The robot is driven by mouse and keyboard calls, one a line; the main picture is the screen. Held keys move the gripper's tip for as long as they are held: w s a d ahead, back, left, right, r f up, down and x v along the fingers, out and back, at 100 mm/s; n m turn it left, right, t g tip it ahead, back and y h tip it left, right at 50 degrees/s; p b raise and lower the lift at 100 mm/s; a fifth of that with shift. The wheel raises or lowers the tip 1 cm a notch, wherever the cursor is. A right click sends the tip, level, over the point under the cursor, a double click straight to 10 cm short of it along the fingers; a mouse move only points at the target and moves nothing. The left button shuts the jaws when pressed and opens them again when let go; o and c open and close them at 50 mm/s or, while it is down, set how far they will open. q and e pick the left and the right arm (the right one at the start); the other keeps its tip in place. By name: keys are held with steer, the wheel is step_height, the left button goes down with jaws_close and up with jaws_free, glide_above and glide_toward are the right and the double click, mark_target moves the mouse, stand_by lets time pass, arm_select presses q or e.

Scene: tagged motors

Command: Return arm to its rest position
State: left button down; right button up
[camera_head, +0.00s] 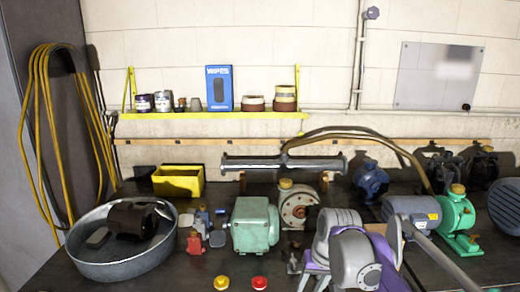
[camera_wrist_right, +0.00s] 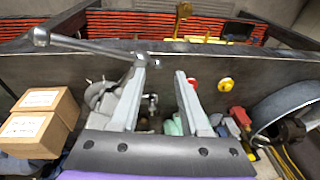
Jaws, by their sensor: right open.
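My right arm (camera_head: 355,262), grey and purple, reaches over the bench at the lower right in the head view. A small metal fitting (camera_wrist_right: 152,103) and part of a green motor (camera_wrist_right: 172,127) show behind and between the fingers. The green motor (camera_head: 255,225) stands mid-bench in the head view. My left gripper is not in view.
A round metal tub (camera_head: 120,268) holds a dark motor at the left. Red (camera_head: 259,282) and yellow (camera_head: 221,282) buttons sit at the front edge. Several motors and pumps crowd the right. Cardboard boxes (camera_wrist_right: 40,122) show in the wrist view. A yellow shelf (camera_head: 215,116) hangs behind.

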steer(key=s+d+f+t, duration=0.1)
steer(key=s+f, duration=0.3)
steer(key=s, duration=0.3)
steer(key=s+d+f+t+h, duration=0.1)
steer(key=s+f, duration=0.3)
steer(key=s, duration=0.4)
steer(key=s+d+f+t, duration=0.1)
steer(key=s+d+f, duration=0.2)
steer(key=s+f, duration=0.2)
steer(key=s, duration=0.3)
